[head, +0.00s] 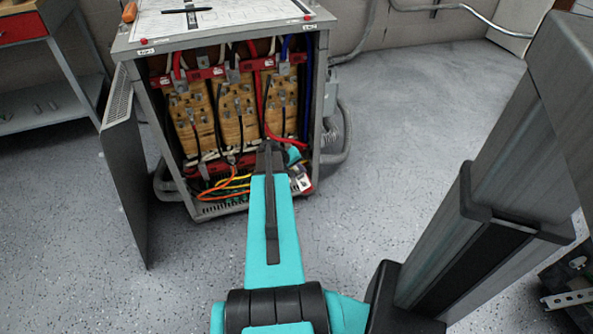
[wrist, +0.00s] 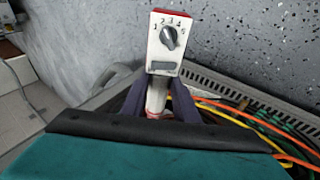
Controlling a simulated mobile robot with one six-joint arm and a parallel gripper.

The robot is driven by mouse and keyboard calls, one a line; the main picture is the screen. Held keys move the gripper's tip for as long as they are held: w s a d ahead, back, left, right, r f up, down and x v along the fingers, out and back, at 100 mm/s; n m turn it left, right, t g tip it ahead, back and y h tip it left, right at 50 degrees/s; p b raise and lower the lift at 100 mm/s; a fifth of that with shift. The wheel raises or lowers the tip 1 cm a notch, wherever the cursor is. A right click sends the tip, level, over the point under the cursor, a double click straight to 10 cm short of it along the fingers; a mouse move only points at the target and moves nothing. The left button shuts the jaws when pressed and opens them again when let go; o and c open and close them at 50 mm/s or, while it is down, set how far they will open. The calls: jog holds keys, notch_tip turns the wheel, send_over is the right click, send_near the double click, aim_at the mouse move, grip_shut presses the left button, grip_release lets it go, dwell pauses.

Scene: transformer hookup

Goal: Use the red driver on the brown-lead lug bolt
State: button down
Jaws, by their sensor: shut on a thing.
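My gripper (wrist: 155,100) is shut on the handle of the driver (wrist: 164,50). The driver has a white end face with a numbered dial and a red edge. In the head view the driver (head: 304,183) shows small at the lower right of the open transformer cabinet (head: 319,100), with my gripper mostly hidden behind my arm. The driver's working tip is not visible in either view. I cannot pick out the brown-lead lug bolt: the lugs are too small, and my arm covers part of the lower right.
Orange, yellow and green cables (wrist: 265,125) run low beside a slotted grey edge (wrist: 230,90). The cabinet's open door panel (head: 125,165) stands to the left. A sheet, a pen and an orange-handled tool (head: 130,12) lie on top.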

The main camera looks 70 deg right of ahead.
jog(key=shift+s+a, duration=0.7)
jog(key=shift+a, duration=0.1)
jog(key=shift+s+a+r, duration=0.1)
jog(key=shift+a, duration=0.05)
dwell(0.3)
